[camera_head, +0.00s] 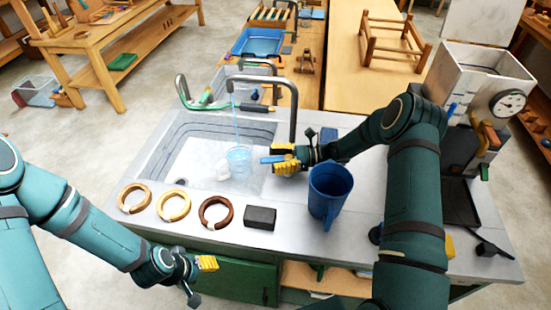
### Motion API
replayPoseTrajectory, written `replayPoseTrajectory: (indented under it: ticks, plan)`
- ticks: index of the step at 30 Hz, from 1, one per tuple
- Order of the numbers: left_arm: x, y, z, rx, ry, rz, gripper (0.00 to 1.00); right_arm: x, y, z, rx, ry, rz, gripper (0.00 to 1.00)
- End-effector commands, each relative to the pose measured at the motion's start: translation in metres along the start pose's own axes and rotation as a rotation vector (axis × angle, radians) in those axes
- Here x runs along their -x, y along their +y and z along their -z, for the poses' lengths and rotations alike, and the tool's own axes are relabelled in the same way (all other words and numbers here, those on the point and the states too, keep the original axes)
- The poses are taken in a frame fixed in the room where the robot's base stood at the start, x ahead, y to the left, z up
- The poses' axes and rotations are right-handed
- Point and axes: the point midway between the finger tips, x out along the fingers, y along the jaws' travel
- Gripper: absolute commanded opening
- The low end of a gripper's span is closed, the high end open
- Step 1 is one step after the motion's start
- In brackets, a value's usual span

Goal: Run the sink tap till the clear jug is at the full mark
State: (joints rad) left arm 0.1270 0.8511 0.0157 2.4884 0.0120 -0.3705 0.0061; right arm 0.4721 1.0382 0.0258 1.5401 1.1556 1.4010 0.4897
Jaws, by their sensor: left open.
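The clear jug (238,162) stands in the white sink basin (187,160), and its fill mark is too small to read. A thin blue stream of water (236,122) falls into it from the grey tap (293,105). My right gripper (285,158) is at the sink's right edge, to the right of the jug. A small blue piece (268,159) shows at its yellow fingertips; I cannot tell whether they grip it. My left gripper (200,279) is open and empty in front of the counter, low and away from the jug.
A blue pitcher (330,188) stands on the counter right of the sink. Several rings (173,206) and a dark block (260,217) lie along the front edge. A green hose (197,104) is behind the basin. A machine with a dial (484,88) stands at right.

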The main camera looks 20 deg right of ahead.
Motion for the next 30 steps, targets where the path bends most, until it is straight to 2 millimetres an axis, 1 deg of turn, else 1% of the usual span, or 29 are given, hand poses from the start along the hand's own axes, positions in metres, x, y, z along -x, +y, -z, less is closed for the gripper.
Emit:
replayPoseTrajectory:
  ticks: [7, 11, 14, 21, 24, 27, 30]
  plan:
    - [0.0, 0.0, 0.0, 0.0, 0.0, 0.0, 0.53, 0.002, 0.0, 0.001, 0.0, 0.002, 0.003, 0.53]
    - [0.0, 0.0, 0.0, 0.0, 0.0, 0.0, 0.53, 0.012, -0.001, 0.001, 0.0, 0.002, 0.005, 0.53]
    - [0.0, 0.0, 0.0, 0.0, 0.0, 0.0, 0.53, 0.028, -0.001, 0.001, 0.0, 0.003, 0.006, 0.53]
    - [0.0, 0.0, 0.0, 0.0, 0.0, 0.0, 0.53, 0.078, -0.001, 0.001, 0.0, 0.003, 0.006, 0.53]
    - [0.0, 0.0, 0.0, 0.0, 0.0, 0.0, 0.53, 0.095, 0.0, 0.001, 0.0, 0.003, 0.005, 0.53]
    - [0.0, 0.0, 0.0, 0.0, 0.0, 0.0, 0.53, 0.108, -0.001, 0.001, 0.0, 0.002, 0.003, 0.53]
    - [0.0, 0.0, 0.0, 0.0, 0.0, 0.0, 0.53, 0.116, 0.0, 0.0, 0.0, 0.001, 0.002, 0.53]
